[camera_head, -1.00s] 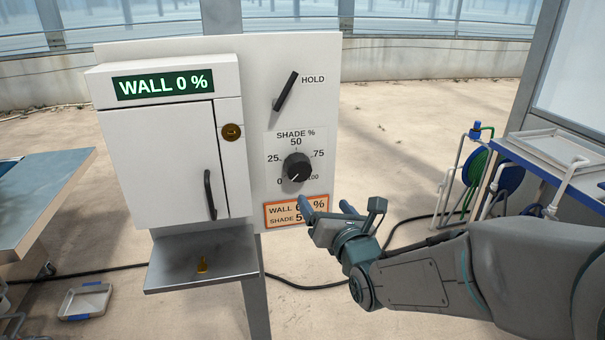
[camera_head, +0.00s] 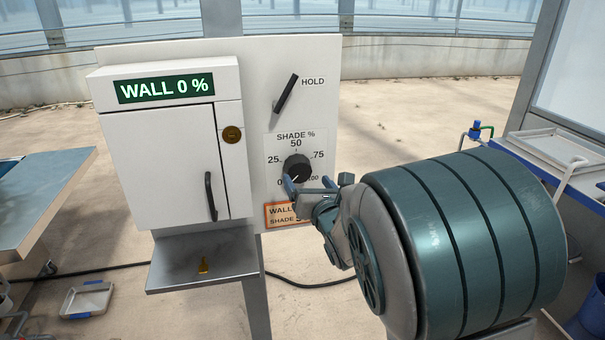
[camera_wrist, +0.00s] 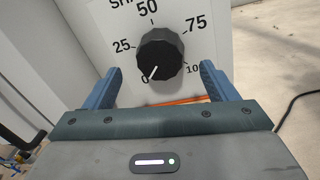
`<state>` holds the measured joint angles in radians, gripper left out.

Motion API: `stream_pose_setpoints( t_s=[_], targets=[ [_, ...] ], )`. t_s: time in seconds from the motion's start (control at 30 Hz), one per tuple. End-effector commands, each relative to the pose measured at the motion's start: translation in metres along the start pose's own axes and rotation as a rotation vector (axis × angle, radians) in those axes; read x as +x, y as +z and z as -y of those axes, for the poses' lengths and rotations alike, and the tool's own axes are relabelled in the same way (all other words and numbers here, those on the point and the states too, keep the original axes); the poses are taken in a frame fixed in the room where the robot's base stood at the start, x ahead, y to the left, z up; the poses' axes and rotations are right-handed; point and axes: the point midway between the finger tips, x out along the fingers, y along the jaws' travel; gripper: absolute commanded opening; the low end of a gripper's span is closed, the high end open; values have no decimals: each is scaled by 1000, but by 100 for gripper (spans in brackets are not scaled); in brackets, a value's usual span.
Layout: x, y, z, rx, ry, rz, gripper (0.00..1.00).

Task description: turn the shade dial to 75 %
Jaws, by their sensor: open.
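The shade dial (camera_head: 297,169) is a round black knob on the white panel, with marks for 0, 25, 50, 75 and 100. In the wrist view the shade dial (camera_wrist: 160,55) has its white pointer line toward lower left, close to 0. My gripper (camera_head: 309,186) is just below and in front of the dial. In the wrist view my gripper (camera_wrist: 156,80) is open, its blue fingers to the left and right of the knob with gaps on both sides. I cannot tell whether the fingertips reach as deep as the knob.
A HOLD lever (camera_head: 286,93) is above the dial. An orange-edged label (camera_head: 280,217) is below it, partly hidden by my gripper. A white cabinet (camera_head: 160,160) with a "WALL 0 %" display (camera_head: 164,88) stands left, above a metal shelf (camera_head: 200,258) holding a small brass-coloured item.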

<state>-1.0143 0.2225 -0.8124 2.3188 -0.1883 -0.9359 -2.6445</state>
Motion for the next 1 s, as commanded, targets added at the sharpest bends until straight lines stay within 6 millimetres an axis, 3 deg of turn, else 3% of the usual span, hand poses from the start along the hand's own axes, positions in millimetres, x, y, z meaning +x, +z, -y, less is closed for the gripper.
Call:
stream_pose_setpoints(
  t_s=[0.33, 0.77, 0.93, 1.0],
  targets=[
    [41, 1, 0, -1, -1, 1, 79],
    [48, 0, 0, 2, 0, 0, 79],
    [48, 0, 0, 2, 0, 0, 35],
    [48, 0, 0, 1, 0, 0, 35]
  ],
)
